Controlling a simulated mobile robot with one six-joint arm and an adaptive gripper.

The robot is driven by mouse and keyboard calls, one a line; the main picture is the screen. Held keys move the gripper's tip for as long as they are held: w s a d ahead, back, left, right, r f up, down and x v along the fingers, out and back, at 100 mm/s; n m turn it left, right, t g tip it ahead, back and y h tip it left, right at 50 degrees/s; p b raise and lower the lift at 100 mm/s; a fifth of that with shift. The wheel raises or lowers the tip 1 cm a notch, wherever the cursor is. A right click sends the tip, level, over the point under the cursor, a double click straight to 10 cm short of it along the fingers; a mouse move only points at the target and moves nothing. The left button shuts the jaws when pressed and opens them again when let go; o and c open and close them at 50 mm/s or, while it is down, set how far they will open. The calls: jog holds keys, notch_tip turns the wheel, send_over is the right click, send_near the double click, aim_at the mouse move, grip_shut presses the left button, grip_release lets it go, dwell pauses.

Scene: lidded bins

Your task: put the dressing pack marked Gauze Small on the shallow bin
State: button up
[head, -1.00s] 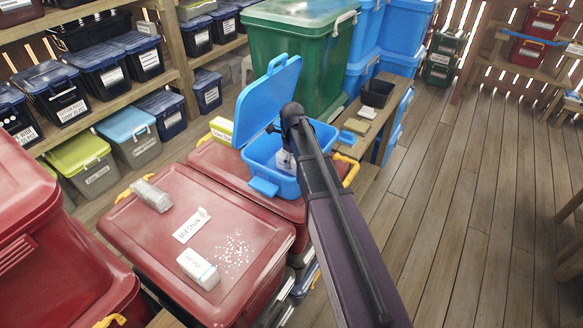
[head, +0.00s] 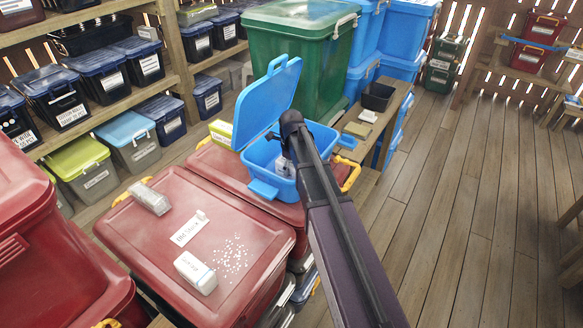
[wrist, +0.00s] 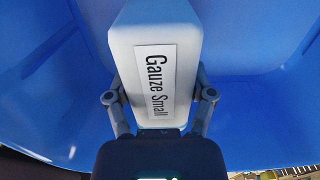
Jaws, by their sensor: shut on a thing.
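The Gauze Small pack (wrist: 155,45) is a white block with its label facing the wrist camera. My gripper (wrist: 159,97) is shut on it, one finger on each side. Blue walls (wrist: 60,80) surround the pack in the wrist view. In the head view my arm reaches down into the open blue bin (head: 262,155), and my gripper (head: 285,167) is partly hidden by the arm. A small, low black open bin (head: 378,97) stands on the wooden bench to the right; I cannot tell whether it is the shallow bin.
The blue bin's raised lid (head: 268,100) stands at its back left. A red lidded crate (head: 150,255) in front carries two pale packs and white crumbs. A tall green bin (head: 295,65) stands behind. The wooden floor at right is clear.

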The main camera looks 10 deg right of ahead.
jog(key=shift+f, duration=0.25)
jog(key=o, duration=1.1)
jog(key=shift+r, duration=0.2)
notch_tip(320, 180, up, 13)
jog(key=p, duration=1.3)
